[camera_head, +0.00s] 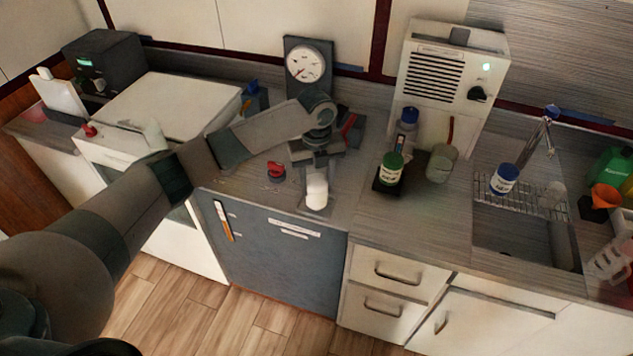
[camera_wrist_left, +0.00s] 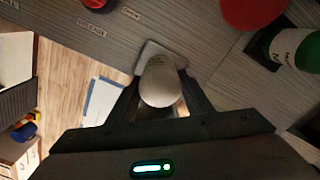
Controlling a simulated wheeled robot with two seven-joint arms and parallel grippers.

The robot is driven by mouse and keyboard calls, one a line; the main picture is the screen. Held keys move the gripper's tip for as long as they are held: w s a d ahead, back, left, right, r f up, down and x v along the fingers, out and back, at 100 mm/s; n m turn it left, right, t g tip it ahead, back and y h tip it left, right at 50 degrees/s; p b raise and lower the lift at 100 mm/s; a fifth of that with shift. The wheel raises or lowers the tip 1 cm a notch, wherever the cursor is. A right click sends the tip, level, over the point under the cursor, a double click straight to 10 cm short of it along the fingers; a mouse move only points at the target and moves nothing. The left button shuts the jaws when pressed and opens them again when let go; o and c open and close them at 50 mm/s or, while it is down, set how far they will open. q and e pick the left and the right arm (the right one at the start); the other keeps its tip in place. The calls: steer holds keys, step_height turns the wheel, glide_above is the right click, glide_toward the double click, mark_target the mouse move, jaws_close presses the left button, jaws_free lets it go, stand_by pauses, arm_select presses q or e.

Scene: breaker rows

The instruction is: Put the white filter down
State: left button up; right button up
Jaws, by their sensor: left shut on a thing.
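The white filter (camera_head: 317,193) is a small pale cylinder near the front edge of the counter, above the blue-grey door. My left gripper (camera_head: 317,172) is over it, pointing down, and is shut on it. In the left wrist view the filter (camera_wrist_left: 162,84) sits between the two dark fingers. A pale square pad (camera_wrist_left: 150,50) shows beside and partly behind the filter; I cannot tell whether the filter touches it. My right gripper is not in view.
A red knob-like object (camera_head: 275,170) lies left of the filter. To the right stand a green-and-white jar (camera_head: 391,168) and a grey-green cylinder (camera_head: 441,163). A dial gauge (camera_head: 306,63) stands behind. Bare counter (camera_head: 350,205) lies right of the filter.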

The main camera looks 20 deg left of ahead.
arm_select(q)
steer(key=shift+f, duration=0.1)
steer(key=o, duration=1.1)
step_height(320, 180, up, 11)
steer(key=b, duration=0.4)
steer(key=shift+r, duration=0.65)
steer(key=shift+s+f, duration=0.1)
